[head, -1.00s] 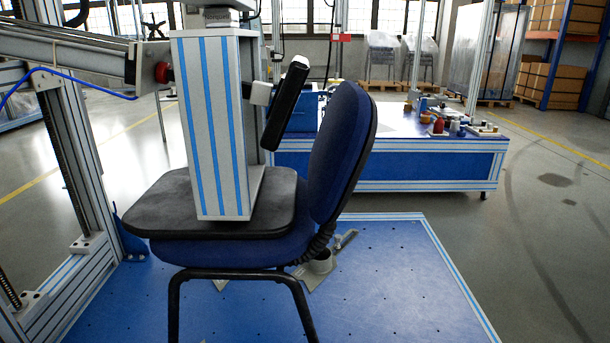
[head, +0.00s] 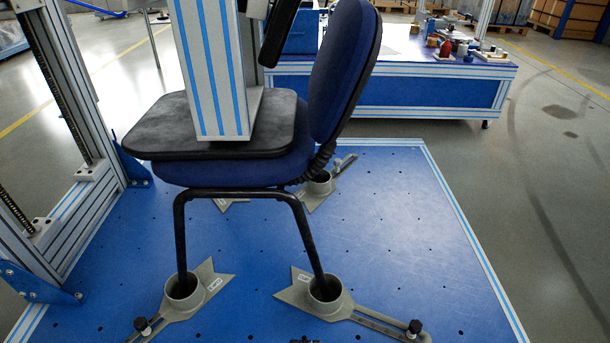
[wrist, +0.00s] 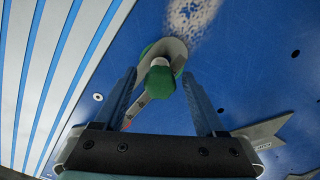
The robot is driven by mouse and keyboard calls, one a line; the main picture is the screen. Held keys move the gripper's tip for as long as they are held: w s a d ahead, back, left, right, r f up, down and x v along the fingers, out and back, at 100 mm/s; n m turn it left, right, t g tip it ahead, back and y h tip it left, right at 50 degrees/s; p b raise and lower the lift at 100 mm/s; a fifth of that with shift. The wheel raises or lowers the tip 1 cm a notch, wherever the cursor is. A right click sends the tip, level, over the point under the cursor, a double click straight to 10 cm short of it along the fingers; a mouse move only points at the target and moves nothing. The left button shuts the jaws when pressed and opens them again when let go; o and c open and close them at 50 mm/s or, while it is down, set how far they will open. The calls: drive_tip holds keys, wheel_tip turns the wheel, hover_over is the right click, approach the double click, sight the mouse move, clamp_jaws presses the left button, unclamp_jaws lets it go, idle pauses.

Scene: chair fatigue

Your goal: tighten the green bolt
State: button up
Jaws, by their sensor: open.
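The green bolt (wrist: 161,80) shows in the wrist view, with a pale grey end and a grey round disc behind it. It lies between the two blue-grey fingers of my gripper (wrist: 160,73). The fingers are open, with a visible gap on both sides of the bolt. A grey slotted strip runs down from the bolt, partly hidden by my gripper. No green bolt can be made out in the head view. A small dark shape at its bottom edge is too cut off to identify.
A blue chair (head: 338,85) stands on the blue perforated platform (head: 400,230), its legs in grey clamp cups (head: 325,289). Black knobs (head: 413,328) sit on the clamp strips. A striped column (head: 210,70) presses on the seat. A blue workbench (head: 430,93) stands behind.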

drive_tip(key=shift+n, duration=1.1)
drive_tip(key=n, duration=0.3)
drive_tip(key=shift+n, duration=0.5)
drive_tip(key=n, duration=0.4)
